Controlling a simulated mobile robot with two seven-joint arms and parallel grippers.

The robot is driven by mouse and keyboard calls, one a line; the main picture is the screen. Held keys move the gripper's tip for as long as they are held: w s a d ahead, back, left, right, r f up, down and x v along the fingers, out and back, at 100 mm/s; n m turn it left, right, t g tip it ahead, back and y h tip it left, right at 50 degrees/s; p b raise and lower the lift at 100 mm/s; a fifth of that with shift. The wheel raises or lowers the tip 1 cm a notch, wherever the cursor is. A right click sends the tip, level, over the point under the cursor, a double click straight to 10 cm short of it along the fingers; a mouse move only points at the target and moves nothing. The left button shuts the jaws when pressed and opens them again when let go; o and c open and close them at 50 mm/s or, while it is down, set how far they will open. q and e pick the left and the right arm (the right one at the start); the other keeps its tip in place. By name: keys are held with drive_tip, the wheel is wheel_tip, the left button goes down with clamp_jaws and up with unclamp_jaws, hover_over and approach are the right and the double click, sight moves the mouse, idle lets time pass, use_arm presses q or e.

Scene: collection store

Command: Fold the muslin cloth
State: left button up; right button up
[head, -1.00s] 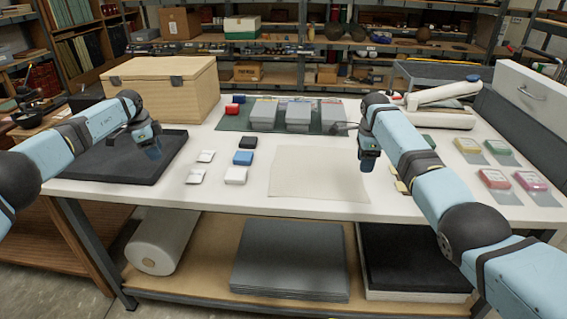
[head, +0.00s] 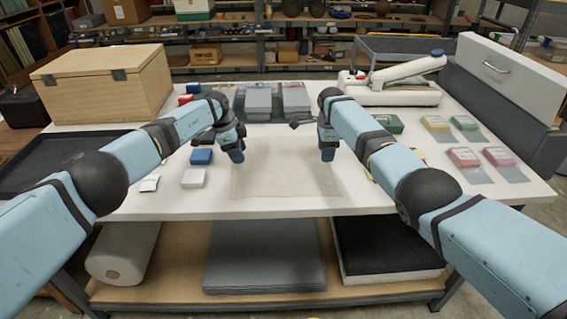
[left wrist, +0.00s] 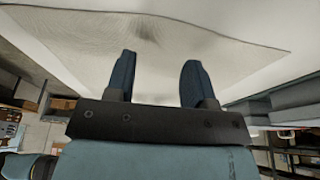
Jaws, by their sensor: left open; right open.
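The muslin cloth (head: 285,178) lies flat and unfolded, a pale cream sheet near the front of the white table. My left gripper (head: 237,158) points down above the cloth's far left corner. My right gripper (head: 327,157) points down above its far right part. Both are open and empty. In the left wrist view the two fingers of my left gripper (left wrist: 152,75) stand apart with nothing between them, and the cloth (left wrist: 80,50) spreads beyond them. The cloth's far edge is partly hidden by the grippers in the head view.
Small blue (head: 201,156) and white (head: 194,178) boxes stand just left of the cloth. Grey stacks (head: 258,102) stand behind it. Coloured boxes (head: 463,157) are at right, a wooden chest (head: 105,85) at back left.

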use_arm(q)
drive_tip(key=shift+f, duration=1.1)
use_arm(e)
drive_tip(key=shift+f, duration=1.1)
drive_tip(key=shift+f, duration=0.1)
use_arm(q)
drive_tip(key=shift+f, duration=0.1)
clamp_jaws()
use_arm(e)
clamp_jaws()
